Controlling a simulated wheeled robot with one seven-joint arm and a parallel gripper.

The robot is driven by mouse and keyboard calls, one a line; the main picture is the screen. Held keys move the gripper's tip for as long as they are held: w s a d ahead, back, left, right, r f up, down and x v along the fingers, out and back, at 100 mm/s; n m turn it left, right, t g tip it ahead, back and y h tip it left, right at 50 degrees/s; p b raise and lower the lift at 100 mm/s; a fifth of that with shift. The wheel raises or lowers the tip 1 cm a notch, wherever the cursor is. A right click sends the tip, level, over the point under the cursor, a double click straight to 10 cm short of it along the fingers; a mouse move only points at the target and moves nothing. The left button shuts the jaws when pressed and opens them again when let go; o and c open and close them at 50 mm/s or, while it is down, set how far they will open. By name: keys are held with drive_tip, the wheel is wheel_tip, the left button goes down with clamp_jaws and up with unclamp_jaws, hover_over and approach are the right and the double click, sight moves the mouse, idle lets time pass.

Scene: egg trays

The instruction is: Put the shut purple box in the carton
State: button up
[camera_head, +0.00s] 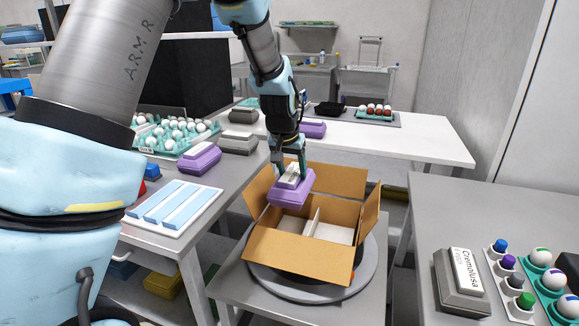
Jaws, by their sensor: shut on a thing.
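The shut purple box (291,191) has a pale label on its lid. My gripper (289,165) is shut on it from above and holds it over the open carton (295,256), near the carton's back left side. The carton is brown cardboard with its flaps spread outward. A pale divider (314,222) stands inside it. The carton sits on a round grey turntable (262,277). The purple box hides part of the carton's left side, and I cannot tell whether it touches a flap.
Another purple box (199,159) lies on the left table beside a tray of white eggs (175,135). A third purple box (312,129) is on the back white table.

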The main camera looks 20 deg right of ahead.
sight(286, 188)
wheel_tip(286, 188, down, 14)
drive_tip(key=b, duration=0.9)
drive_tip(key=shift+r, duration=0.15)
drive_tip(key=shift+f+b, duration=0.4)
drive_tip(key=shift+f, duration=0.2)
idle(0.7)
drive_tip(key=o, duration=1.4)
drive_tip(key=shift+c, duration=0.2)
drive_tip(key=b+v, duration=0.1)
drive_tip(key=v, duration=0.9)
drive_tip(key=shift+s+r, duration=0.1)
drive_tip(key=shift+r, duration=0.3)
